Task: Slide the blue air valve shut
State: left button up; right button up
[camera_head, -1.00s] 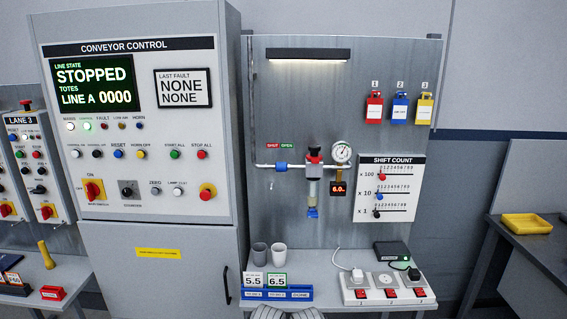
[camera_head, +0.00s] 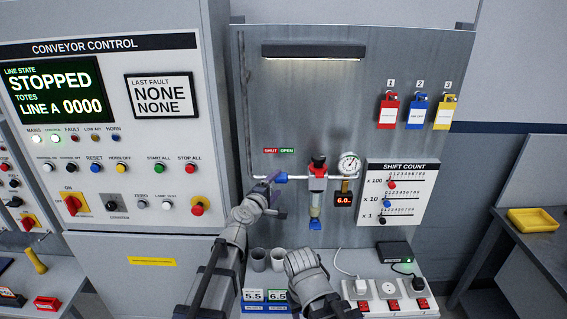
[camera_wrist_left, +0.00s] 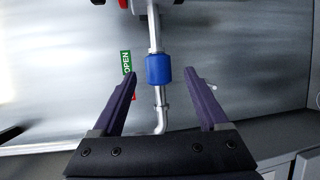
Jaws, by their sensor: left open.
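The blue air valve (camera_head: 281,178) is a blue sleeve on the thin horizontal air pipe on the grey panel. It sits below the green OPEN label (camera_head: 287,150), to the right of the red SHUT label (camera_head: 270,150). My left gripper (camera_head: 276,193) is open at the valve, just in front of the pipe. In the left wrist view the valve (camera_wrist_left: 158,69) lies between the lines of the two purple fingers, with a gap on each side, around the level of the fingertips. A finger partly hides the red label there. My right arm shows low in the middle; its jaws do not show.
Right of the valve on the same pipe are a red-topped regulator (camera_head: 318,172), a round gauge (camera_head: 349,164) and a small display (camera_head: 345,199). A power strip (camera_head: 389,290) lies to the right.

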aim_at(285, 174)
pick_arm(q)
jog(key=shift+w+a+r, duration=0.1)
jog(key=shift+w, duration=0.05)
jog(key=shift+b+x, duration=0.6)
jog(key=shift+x, duration=3.3)
jog(key=shift+c, duration=0.4)
